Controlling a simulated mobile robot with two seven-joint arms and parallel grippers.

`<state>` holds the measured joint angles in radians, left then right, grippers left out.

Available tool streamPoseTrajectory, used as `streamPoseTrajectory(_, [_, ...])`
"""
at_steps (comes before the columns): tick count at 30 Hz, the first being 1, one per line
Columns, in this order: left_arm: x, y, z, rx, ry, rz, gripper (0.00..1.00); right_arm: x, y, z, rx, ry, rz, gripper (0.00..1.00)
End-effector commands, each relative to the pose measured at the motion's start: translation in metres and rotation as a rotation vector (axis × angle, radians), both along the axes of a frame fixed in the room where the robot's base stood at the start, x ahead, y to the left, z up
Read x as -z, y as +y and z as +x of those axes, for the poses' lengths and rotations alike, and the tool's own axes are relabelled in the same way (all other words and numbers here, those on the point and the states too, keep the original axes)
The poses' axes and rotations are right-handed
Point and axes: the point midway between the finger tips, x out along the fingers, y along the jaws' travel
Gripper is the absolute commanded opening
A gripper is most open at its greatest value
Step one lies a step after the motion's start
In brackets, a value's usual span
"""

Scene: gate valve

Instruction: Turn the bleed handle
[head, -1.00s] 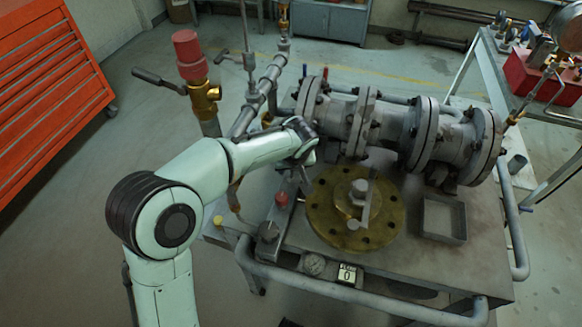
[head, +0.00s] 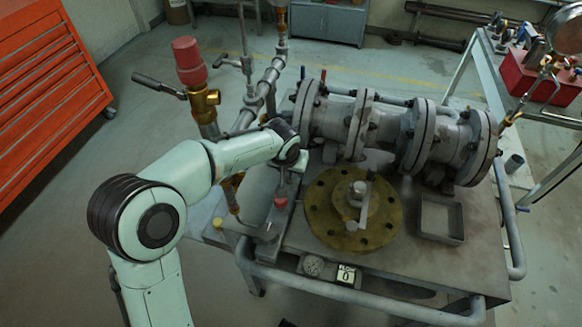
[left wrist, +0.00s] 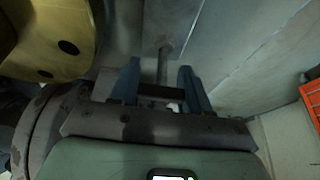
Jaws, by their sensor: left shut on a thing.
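My left gripper (left wrist: 160,88) shows in the left wrist view as two blue fingers. They are shut on a dark bar (left wrist: 160,95), which appears to be the bleed handle; a thin grey rod (left wrist: 163,62) extends beyond it. In the head view my wrist hides the fingers and the grip; it stands over the bench left of the brass flange. A red knob (head: 281,201) shows just below my wrist. A lever with a yellow tip (head: 217,222) is at the bench's left edge. My right gripper is in neither view.
The round brass flange (head: 322,232) lies right of my wrist, with the large grey valve body (head: 390,135) behind it. A red-capped brass valve (head: 190,62) stands at the left. A shallow tray (head: 442,218), a gauge (head: 313,265) and a front rail (head: 370,300) are nearby.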

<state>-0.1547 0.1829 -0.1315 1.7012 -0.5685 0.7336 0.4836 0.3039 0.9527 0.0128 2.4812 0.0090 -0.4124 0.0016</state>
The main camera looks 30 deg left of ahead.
Motion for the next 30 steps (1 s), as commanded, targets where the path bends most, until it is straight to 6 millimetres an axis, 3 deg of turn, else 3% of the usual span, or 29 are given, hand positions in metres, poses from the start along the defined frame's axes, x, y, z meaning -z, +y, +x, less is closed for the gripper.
streamPoseTrajectory(7, [-0.003, 0.001, 0.002, 0.003, -0.008, 0.002, 0.16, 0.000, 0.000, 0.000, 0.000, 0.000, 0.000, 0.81])
streamPoseTrajectory(8, [-0.003, 0.001, 0.002, 0.003, -0.008, 0.002, 0.50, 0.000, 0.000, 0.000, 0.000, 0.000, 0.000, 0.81])
streamPoseTrajectory(10, [-0.002, 0.001, 0.001, 0.002, -0.008, 0.002, 0.72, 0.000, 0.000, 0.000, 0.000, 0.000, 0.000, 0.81])
streamPoseTrajectory(22, [-0.008, -0.001, -0.001, 0.001, -0.005, 0.001, 0.72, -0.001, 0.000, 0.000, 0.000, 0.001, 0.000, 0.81])
streamPoseTrajectory(30, [-0.057, -0.005, -0.021, 0.002, -0.009, 0.000, 0.72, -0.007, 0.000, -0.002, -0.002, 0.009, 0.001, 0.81])
